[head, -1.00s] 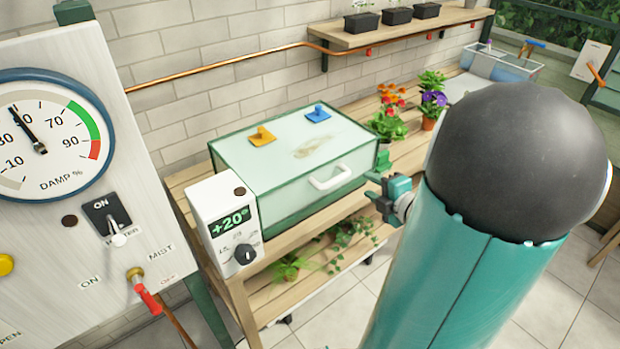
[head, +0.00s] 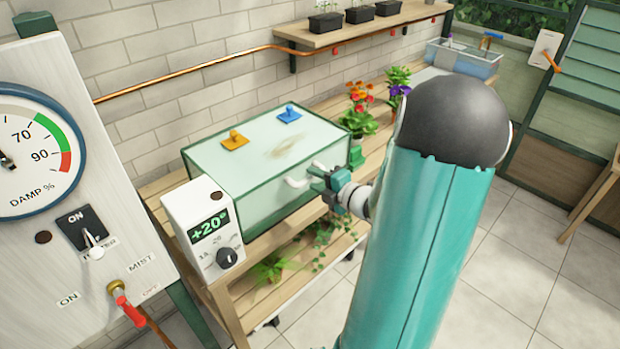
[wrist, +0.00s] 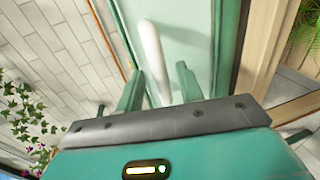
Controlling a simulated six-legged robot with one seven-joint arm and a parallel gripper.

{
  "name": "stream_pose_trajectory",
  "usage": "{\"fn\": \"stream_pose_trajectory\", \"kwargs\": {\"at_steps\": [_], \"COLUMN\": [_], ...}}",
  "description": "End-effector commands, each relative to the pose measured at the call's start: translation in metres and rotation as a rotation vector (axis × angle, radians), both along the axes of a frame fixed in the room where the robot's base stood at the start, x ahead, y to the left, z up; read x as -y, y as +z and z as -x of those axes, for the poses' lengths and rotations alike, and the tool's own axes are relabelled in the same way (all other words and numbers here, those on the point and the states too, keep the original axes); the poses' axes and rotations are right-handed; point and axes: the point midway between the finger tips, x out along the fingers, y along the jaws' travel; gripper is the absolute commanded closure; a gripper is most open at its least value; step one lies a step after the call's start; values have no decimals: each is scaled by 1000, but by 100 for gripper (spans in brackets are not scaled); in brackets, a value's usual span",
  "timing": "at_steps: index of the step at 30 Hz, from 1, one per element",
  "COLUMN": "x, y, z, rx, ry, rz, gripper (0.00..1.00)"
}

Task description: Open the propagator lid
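The propagator (head: 250,205) is a pale glassy box with green edges on the wooden bench, and its lid (head: 262,142) is down. A white bar handle (head: 298,181) is on its front; it also shows in the wrist view (wrist: 151,55). My gripper (head: 318,178) is at the right end of the handle in the head view and hides part of it. In the wrist view my gripper (wrist: 158,82) has its two green fingers apart, with the handle lying between and beyond them. I cannot tell whether the fingers touch it.
A white control box (head: 207,232) reading +20° stands at the propagator's left front. Potted flowers (head: 360,118) stand behind its right end. Tiled floor (head: 480,270) is clear at right.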

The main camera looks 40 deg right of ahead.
Motion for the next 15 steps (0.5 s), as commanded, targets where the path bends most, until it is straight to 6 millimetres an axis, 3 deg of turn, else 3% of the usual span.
{"fn": "stream_pose_trajectory", "kwargs": {"at_steps": [6,15], "x": [-3,-3], "y": [-5,-5], "z": [-22,-24], "rx": [0,0], "ry": [2,1], "rz": [1,1], "gripper": [63,63]}}
